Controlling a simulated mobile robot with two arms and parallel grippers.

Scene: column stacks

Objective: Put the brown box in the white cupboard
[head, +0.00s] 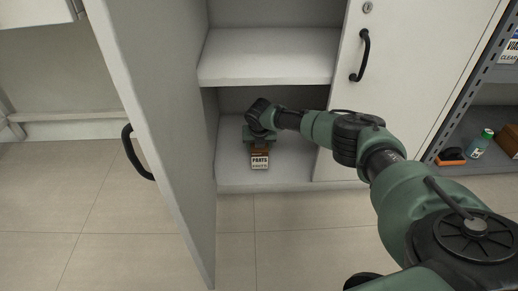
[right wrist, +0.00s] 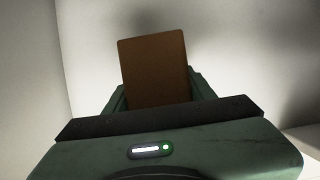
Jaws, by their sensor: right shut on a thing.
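The white cupboard (head: 270,58) stands in front of me with its left door (head: 150,100) swung open. The brown box (head: 260,155), with a white label reading "PARTS", is inside its lower compartment near the front. My right gripper (head: 259,142) reaches into that compartment from the right and is shut on the box. In the right wrist view the plain brown face of the box (right wrist: 155,72) stands between the fingers, slightly tilted in the picture. Whether the box touches the cupboard floor is hard to tell. My left gripper is not in view.
A shelf board (head: 268,70) lies above my right arm. The right cupboard door (head: 400,80) is closed. A grey rack (head: 470,110) at the right holds a green bottle (head: 481,141) and an orange-and-black item (head: 451,156). The tiled floor in front is clear.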

